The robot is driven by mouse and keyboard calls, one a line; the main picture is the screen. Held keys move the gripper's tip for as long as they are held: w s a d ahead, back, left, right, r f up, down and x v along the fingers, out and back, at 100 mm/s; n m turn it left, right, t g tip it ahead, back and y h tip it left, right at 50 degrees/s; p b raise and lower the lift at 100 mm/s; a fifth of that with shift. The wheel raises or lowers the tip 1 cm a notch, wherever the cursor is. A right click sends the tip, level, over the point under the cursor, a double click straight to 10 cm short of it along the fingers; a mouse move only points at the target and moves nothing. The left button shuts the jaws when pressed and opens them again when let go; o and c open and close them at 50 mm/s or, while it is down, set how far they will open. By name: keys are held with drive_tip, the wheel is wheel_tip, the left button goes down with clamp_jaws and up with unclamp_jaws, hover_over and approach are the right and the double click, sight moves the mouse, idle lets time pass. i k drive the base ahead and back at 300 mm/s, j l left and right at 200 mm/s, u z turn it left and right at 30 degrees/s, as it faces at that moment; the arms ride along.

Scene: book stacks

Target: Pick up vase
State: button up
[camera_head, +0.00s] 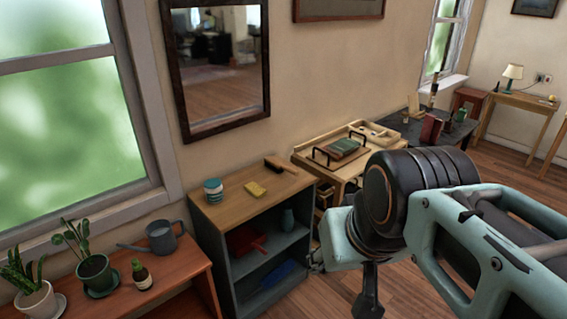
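A small teal vase (288,220) stands upright on the upper inner shelf of a dark grey cabinet (219,258) with a wooden top. It is near the right side of that shelf, under the top board. My arm, teal and black, fills the right foreground. A dark part at its end, seemingly my gripper (368,300), points down to the right of the cabinet, apart from the vase. Its fingers are not clearly shown, and nothing is seen held.
A striped jar (213,191), yellow sponge (255,190) and brush (281,166) lie on the cabinet top. A red item (244,241) is left of the vase; a blue one (277,276) is below. A plant bench (170,268) stands left, a wooden desk (310,157) behind right.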

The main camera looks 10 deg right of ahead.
sight(287, 221)
drive_tip(key=u, duration=1.9)
drive_tip(key=z, duration=1.95)
drive_tip(key=u, duration=0.5)
drive_tip(key=i+l+u, duration=0.15)
drive_tip(key=l+u, duration=0.2)
drive_tip(key=i+l+u, duration=0.15)
drive_tip(key=l+u, duration=0.2)
